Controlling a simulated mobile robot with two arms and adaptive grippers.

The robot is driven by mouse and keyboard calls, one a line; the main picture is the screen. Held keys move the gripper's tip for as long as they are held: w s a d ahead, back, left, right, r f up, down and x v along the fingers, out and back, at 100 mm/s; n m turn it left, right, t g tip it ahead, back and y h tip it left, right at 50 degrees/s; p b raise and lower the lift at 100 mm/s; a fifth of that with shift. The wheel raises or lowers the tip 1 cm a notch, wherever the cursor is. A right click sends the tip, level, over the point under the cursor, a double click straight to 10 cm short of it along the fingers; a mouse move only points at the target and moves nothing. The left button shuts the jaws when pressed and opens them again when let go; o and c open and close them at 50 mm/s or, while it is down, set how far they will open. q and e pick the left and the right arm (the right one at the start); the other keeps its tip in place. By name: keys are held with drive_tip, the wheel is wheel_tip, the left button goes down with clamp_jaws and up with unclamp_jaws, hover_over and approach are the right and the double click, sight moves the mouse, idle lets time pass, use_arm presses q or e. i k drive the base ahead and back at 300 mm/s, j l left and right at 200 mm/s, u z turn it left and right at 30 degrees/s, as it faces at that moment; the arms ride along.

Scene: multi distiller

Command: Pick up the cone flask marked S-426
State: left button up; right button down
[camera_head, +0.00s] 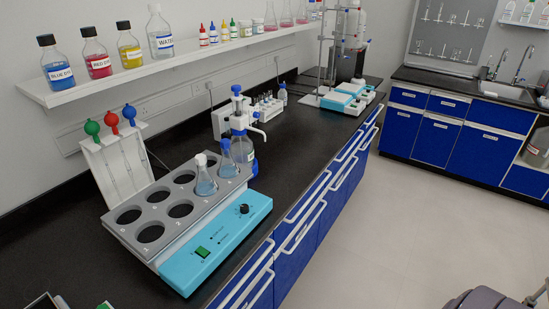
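Two cone flasks stand upright in the holes of a grey-topped, light blue heating bath on the black bench. The nearer flask (205,183) has a white cap and pale blue liquid. The farther flask (227,164) has a blue cap and also looks pale blue inside. No marking on either flask can be read, so I cannot tell which is S-426. The bath (222,240) has several empty round holes at its near end and left side.
A dispenser bottle (241,148) stands just behind the flasks. A pipette stand (117,163) is left of the bath. A wall shelf (120,82) holds labelled bottles. Other apparatus (338,95) stands farther along the bench. The floor (375,230) right of the bench is open; a grey object (484,299) shows at the bottom right.

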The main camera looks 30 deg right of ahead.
sight(228, 169)
drive_tip(key=z, duration=0.75)
drive_tip(key=l, duration=0.1)
drive_tip(key=i+u, duration=0.05)
